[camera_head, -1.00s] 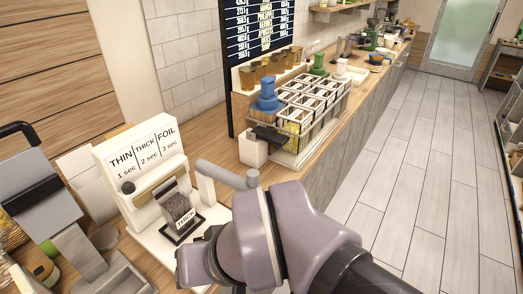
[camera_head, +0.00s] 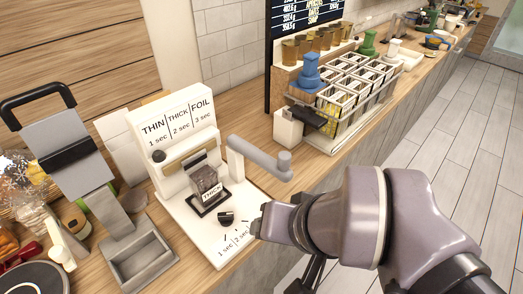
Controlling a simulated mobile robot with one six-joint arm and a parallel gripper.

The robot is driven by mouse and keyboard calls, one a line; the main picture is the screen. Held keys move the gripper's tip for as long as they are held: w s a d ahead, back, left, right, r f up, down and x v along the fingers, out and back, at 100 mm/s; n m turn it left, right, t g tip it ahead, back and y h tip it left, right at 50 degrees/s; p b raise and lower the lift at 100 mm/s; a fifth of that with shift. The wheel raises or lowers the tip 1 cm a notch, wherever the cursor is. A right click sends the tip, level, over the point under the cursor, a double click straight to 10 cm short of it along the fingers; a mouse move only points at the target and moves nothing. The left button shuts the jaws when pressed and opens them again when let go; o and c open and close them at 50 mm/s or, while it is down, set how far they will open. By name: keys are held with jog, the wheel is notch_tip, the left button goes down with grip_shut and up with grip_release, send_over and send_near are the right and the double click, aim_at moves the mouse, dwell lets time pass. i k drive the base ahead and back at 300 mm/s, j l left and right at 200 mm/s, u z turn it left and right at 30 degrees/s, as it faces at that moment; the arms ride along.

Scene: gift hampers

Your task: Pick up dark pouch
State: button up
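A dark pouch (camera_head: 207,180) with a "THICK" label stands in a small dark-framed holder on a white sealing machine (camera_head: 182,130). The machine's sign lists THIN, THICK and FOIL with seconds. My gripper (camera_head: 264,222) is at the left end of my purple-grey arm, to the right of and nearer than the pouch, over the machine's front right edge. It is apart from the pouch. Its fingers are not clear, so I cannot tell whether it is open or shut.
A grey lever (camera_head: 262,158) sticks out right of the pouch, and a black dial (camera_head: 227,217) sits in front. A grey press-like device (camera_head: 70,150) stands to the left. A rack of pouches (camera_head: 350,95) stands farther back on the wooden counter.

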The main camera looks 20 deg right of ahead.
aim_at(204, 179)
jog(key=i+j+u, duration=0.1)
jog(key=u, duration=0.4)
jog(key=i+u, duration=0.1)
jog(key=u, duration=0.35)
jog(key=i+u, duration=0.15)
jog(key=u, duration=0.35)
